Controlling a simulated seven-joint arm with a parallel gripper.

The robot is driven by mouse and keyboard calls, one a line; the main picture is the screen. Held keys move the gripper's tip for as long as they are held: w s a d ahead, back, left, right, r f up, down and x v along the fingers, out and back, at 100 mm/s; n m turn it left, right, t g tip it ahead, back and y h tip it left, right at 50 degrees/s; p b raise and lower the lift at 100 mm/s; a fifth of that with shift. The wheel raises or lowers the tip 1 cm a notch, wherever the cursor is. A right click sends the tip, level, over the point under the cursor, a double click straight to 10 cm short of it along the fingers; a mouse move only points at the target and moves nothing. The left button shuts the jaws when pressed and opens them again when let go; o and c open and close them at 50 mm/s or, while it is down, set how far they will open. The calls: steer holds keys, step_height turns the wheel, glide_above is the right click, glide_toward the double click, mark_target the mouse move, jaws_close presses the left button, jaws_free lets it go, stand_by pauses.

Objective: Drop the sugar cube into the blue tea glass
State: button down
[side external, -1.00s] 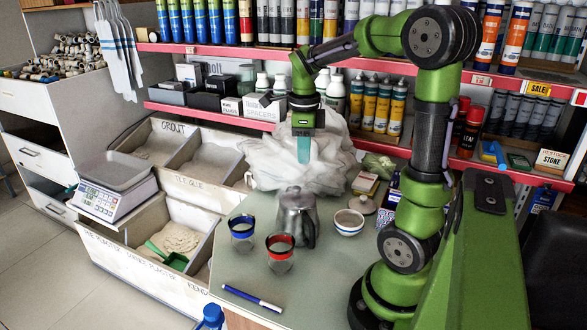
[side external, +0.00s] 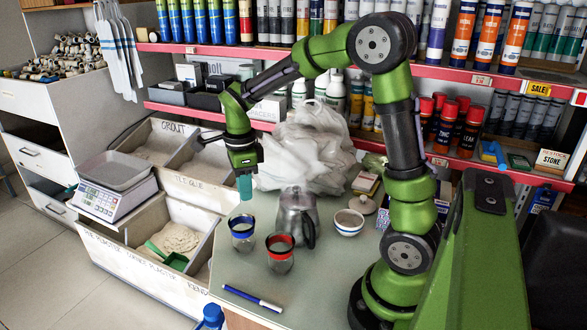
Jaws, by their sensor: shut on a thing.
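My gripper (side external: 244,187) points straight down a little above the blue tea glass (side external: 242,233), with its teal fingertips close over the rim. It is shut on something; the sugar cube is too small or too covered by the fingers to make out. The blue tea glass is clear with a blue rim and stands upright at the left edge of the counter. A red-rimmed glass (side external: 280,254) stands just to its right and nearer the front.
A blue marker (side external: 252,298) lies at the front. White plastic bags (side external: 305,150) are heaped behind. Bins (side external: 150,252) of powder lie left of the counter.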

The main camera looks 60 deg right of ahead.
steer(key=shift+f, duration=2.65)
steer(key=c, duration=1.1)
jaws_free()
step_height(320, 180, up, 17)
steer(key=shift+f, duration=0.1)
